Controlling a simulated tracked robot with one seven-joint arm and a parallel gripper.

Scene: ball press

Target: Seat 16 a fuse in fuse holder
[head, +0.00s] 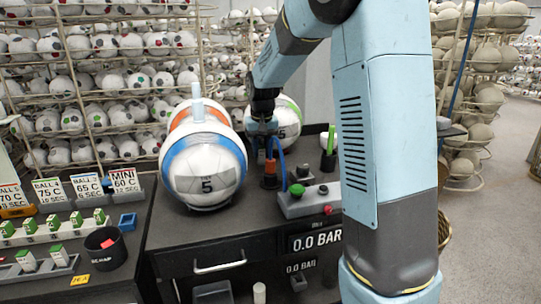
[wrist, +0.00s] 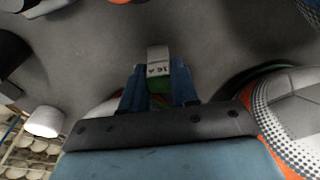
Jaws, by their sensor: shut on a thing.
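In the wrist view, my gripper (wrist: 158,88) has its blue fingers closed around a fuse (wrist: 158,66). The fuse has a pale body with dark lettering that looks like "16 A", and a green part between the fingers. In the head view, my gripper (head: 262,128) is above the dark bench, behind the blue-striped ball; I cannot make out the fuse there. A grey block (head: 65,270) at lower left carries green-and-white fuses, and a pale rack (head: 15,241) behind it holds several more. I cannot tell which, if either, is the fuse holder.
A blue-and-white ball (head: 203,168) and another ball (head: 288,122) stand close to my gripper. A grey button box (head: 310,200), an orange-and-black plug (head: 270,172), a black scrap cup (head: 105,250) and a blue tray (head: 127,221) are on the benches. Ball racks (head: 95,85) stand behind.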

